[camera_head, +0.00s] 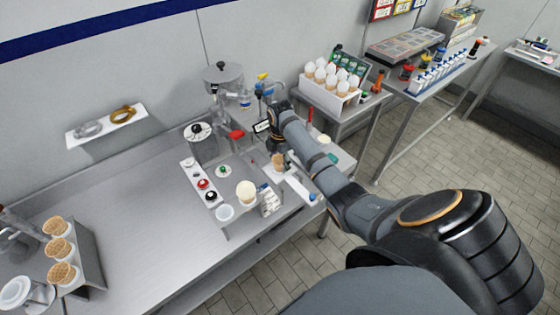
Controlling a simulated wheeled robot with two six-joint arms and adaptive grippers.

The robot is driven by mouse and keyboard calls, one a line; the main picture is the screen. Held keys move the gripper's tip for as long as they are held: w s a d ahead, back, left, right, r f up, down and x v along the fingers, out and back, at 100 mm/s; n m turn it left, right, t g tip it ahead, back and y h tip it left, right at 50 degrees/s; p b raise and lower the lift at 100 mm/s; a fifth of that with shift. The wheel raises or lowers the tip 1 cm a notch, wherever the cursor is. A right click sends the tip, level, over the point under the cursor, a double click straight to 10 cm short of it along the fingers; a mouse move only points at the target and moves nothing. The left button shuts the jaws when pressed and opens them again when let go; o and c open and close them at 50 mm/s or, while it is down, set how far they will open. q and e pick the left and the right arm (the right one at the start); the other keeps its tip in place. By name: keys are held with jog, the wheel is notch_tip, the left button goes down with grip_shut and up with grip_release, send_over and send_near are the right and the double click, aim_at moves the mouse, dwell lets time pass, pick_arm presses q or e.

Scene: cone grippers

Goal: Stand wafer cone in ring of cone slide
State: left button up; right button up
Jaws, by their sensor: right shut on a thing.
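My right gripper (277,150) reaches in from the right over the back bench and points down. It is shut on a small tan wafer cone (278,161), which is partly hidden by the fingers. A narrow white strip (299,188), which may be the cone slide, lies just below and to the right of the cone. I cannot make out its ring, nor whether the cone touches it. My left gripper is not in view.
Several wafer cones (60,247) stand in a holder at the lower left. A rack of white-topped cones (332,78) stands behind my arm. A cream-coloured ball (246,191) and a black-and-red control panel (203,184) are close to the gripper. The bench's left middle (130,200) is clear.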

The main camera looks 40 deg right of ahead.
jog(key=o, duration=0.9)
notch_tip(320, 180, up, 8)
jog(key=shift+f, duration=0.25)
